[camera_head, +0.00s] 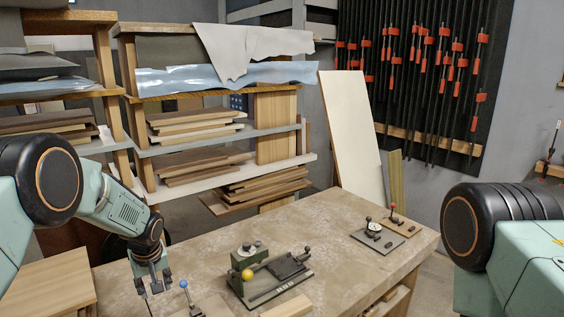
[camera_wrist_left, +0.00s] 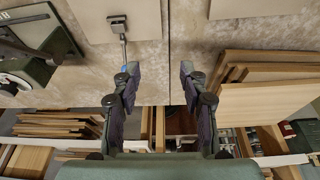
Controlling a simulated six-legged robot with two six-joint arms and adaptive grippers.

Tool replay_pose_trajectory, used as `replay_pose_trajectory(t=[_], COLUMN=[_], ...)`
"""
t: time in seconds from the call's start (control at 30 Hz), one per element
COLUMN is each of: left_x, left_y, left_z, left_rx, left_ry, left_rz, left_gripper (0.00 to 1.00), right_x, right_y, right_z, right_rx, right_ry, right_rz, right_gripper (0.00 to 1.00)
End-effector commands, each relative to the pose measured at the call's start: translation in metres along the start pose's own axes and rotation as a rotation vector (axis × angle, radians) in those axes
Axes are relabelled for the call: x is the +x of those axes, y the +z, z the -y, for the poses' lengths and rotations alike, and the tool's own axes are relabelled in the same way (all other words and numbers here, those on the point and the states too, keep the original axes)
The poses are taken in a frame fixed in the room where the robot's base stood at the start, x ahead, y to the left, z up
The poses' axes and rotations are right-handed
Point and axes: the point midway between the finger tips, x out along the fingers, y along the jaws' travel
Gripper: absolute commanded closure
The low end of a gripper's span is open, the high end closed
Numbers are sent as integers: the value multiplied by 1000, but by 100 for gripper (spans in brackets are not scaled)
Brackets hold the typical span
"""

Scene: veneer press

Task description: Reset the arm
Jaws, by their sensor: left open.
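My left gripper (camera_head: 154,284) hangs above the near left part of the workbench, pointing down, its fingers apart with nothing between them. In the left wrist view the two dark fingers of my left gripper (camera_wrist_left: 155,75) are spread over the bench edge. Just right of the gripper in the head view is a blue-knobbed lever (camera_head: 184,287) on a small plate, apart from the fingers as far as I can tell. My right arm shows at the right edge, but its gripper is out of the picture.
The workbench (camera_head: 331,215) carries a green fixture (camera_head: 259,289) with a yellow knob and a plate with a dial gauge (camera_head: 374,228). Wood shelves (camera_head: 222,140) stand behind. A pale panel (camera_head: 347,135) leans by the clamp rack (camera_head: 420,70). The bench middle has free room.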

Motion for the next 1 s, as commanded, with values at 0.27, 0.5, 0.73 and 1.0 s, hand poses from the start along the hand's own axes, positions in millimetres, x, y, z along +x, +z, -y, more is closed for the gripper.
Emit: replay_pose_trajectory(t=[0.27,0.5,0.73,1.0], left_x=[41,72,70,34], left_y=[75,187,309,402], left_z=[7,35,86,145], left_rx=[109,232,357,477], left_ry=[42,90,118,104], left_rz=[70,151,217,255], left_gripper=[57,57,57,57], right_x=[0,0,0,0], right_y=[-1,-1,0,-1], right_z=[0,0,0,0], right_rx=[0,0,0,0], right_ry=[0,0,0,0], right_rz=[-1,-2,0,-1], right_gripper=[27,27,27,27])
